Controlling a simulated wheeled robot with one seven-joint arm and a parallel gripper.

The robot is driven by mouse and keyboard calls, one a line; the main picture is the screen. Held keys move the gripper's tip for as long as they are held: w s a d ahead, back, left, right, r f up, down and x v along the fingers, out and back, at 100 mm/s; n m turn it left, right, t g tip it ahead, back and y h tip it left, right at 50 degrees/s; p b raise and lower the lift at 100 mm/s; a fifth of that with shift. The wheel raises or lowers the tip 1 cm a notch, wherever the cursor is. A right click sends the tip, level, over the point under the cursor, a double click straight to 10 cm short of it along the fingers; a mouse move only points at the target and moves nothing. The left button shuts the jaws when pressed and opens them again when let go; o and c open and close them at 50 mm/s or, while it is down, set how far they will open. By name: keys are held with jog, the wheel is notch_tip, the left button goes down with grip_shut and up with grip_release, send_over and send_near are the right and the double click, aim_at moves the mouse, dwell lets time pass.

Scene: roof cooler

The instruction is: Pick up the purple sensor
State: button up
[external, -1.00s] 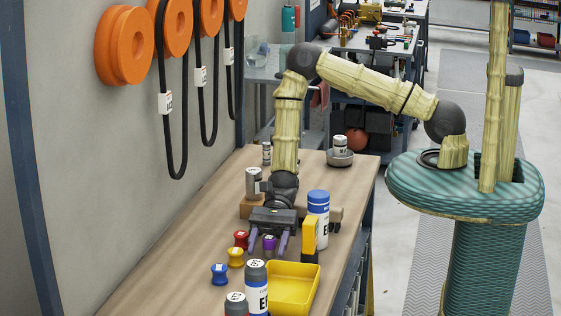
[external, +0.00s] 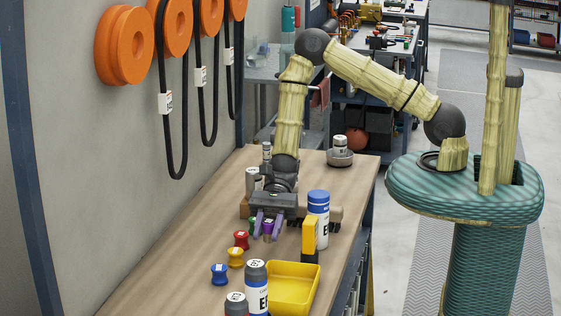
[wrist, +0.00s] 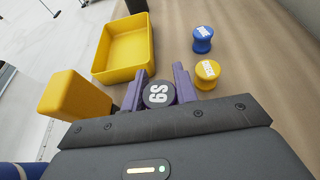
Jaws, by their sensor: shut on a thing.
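The purple sensor (external: 268,228) is between the two purple fingers of my gripper (external: 267,230), which is shut on it. In the wrist view the purple sensor (wrist: 158,95) shows its dark round top with white lettering, and the fingers of my gripper (wrist: 160,84) touch its sides. In the external view it appears a little above the wooden bench, though the exact gap is hard to tell.
A red spool-shaped sensor (external: 241,239), a yellow one (external: 236,257) and a blue one (external: 219,273) stand nearby. A yellow tray (external: 312,283), a yellow block (external: 309,237) and white-labelled bottles (external: 319,215) (external: 257,288) are close by. A green sensor (external: 252,222) is partly hidden.

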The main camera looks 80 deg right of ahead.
notch_tip(320, 180, up, 6)
jog(key=shift+f, duration=0.15)
dwell(0.7)
